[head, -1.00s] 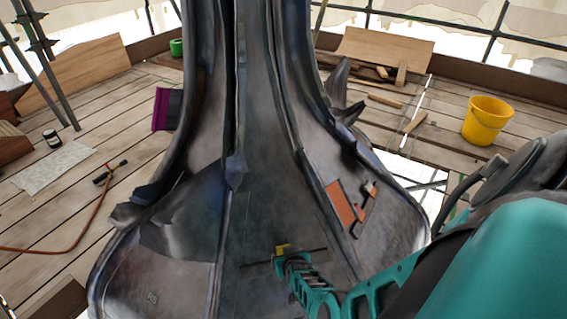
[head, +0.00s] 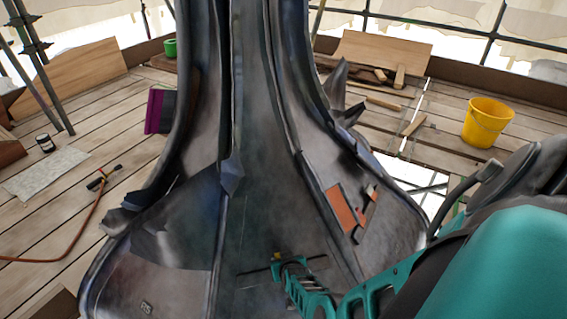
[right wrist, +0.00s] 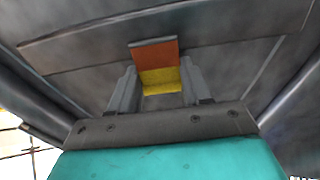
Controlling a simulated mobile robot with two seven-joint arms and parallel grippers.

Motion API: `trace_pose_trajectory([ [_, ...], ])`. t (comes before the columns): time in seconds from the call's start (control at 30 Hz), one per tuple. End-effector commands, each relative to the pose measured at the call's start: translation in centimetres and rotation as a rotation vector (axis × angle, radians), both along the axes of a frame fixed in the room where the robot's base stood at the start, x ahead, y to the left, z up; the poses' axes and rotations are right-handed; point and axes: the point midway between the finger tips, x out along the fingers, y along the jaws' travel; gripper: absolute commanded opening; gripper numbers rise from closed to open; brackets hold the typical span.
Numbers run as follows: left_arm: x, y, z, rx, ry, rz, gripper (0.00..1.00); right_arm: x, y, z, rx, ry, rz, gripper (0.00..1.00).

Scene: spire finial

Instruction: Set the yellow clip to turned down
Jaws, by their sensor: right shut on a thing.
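The yellow clip (head: 277,256) is low on the middle face of the dark metal spire (head: 265,210), by a thin seam. In the right wrist view, the clip (right wrist: 160,80) sits between my two grey fingers, with an orange-brown part (right wrist: 154,52) just above it. My right gripper (head: 283,265) reaches in from the lower right and is shut on the clip. The fingers hide part of the clip in the head view, and I cannot tell its exact turn there. My left gripper is not in view.
An orange patch (head: 340,208) is on the spire's right face. A yellow bucket (head: 486,121) stands on the planks at right. At left are a purple-edged dark item (head: 154,111), a black jar (head: 45,143) and a red hose (head: 85,224). Metal fins stick out from the spire.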

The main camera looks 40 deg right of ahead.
Motion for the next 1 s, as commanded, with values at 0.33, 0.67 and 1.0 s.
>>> trace_pose_trajectory([
  [0.33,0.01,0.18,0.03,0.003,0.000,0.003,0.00,0.23,-0.13,0.04,0.017,0.029,-0.002,0.17],
  [0.67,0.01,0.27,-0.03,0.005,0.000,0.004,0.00,0.26,-0.16,-0.18,0.042,0.077,0.001,0.17],
  [1.0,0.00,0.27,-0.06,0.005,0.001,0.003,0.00,0.27,-0.17,-0.16,0.041,0.077,0.001,0.71],
])
